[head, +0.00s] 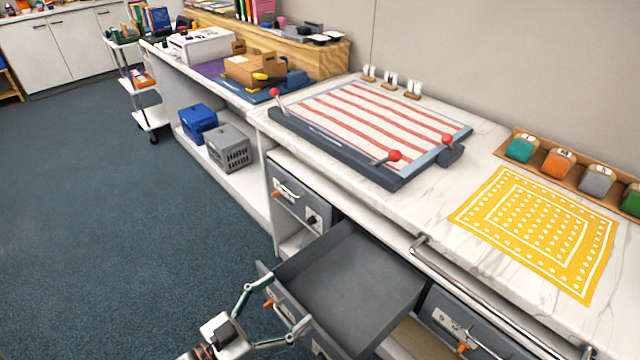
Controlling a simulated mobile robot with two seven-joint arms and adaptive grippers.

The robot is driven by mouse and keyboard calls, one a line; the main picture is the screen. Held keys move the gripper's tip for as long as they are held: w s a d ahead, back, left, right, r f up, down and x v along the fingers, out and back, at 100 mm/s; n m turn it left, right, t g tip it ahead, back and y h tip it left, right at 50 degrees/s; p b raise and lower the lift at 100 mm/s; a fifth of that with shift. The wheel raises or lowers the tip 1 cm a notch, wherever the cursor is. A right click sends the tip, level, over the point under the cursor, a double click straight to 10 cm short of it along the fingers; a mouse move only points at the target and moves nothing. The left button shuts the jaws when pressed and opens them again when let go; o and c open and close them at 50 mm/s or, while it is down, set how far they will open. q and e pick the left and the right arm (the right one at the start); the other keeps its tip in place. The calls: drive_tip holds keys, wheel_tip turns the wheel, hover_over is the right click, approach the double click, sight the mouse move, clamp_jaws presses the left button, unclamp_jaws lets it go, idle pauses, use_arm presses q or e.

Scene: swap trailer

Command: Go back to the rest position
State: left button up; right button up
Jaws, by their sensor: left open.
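My left gripper (287,305) is at the bottom of the head view, at the front of a pulled-out grey drawer (345,270). Its two fingers are spread apart, with nothing seen between them except part of the drawer front. I cannot tell whether the fingers touch the drawer front. The drawer is open and looks empty inside. My right gripper is not in view.
A marble-look counter (440,200) stands above the drawer, with a red-striped board (370,120), a yellow dotted mat (540,230) and a rail (480,295) along its front edge. Blue (197,122) and grey (230,147) crates sit on a low shelf. Blue carpet (100,220) at left is clear.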

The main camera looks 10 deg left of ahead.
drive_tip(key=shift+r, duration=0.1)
use_arm(q)
drive_tip(key=shift+f+y+p, duration=0.15)
drive_tip(key=shift+y+p, duration=0.15)
drive_tip(key=shift+y, duration=0.1)
drive_tip(key=s+a+f+n+g+y+p, duration=0.2)
drive_tip(key=s+a+f+g+y+p, duration=0.2)
drive_tip(key=s+f+y, duration=0.3)
drive_tip(key=s+f, duration=0.3)
drive_tip(key=shift+s+a+n, duration=0.15)
drive_tip(key=shift+a+n, duration=0.1)
drive_tip(key=shift+n, duration=0.15)
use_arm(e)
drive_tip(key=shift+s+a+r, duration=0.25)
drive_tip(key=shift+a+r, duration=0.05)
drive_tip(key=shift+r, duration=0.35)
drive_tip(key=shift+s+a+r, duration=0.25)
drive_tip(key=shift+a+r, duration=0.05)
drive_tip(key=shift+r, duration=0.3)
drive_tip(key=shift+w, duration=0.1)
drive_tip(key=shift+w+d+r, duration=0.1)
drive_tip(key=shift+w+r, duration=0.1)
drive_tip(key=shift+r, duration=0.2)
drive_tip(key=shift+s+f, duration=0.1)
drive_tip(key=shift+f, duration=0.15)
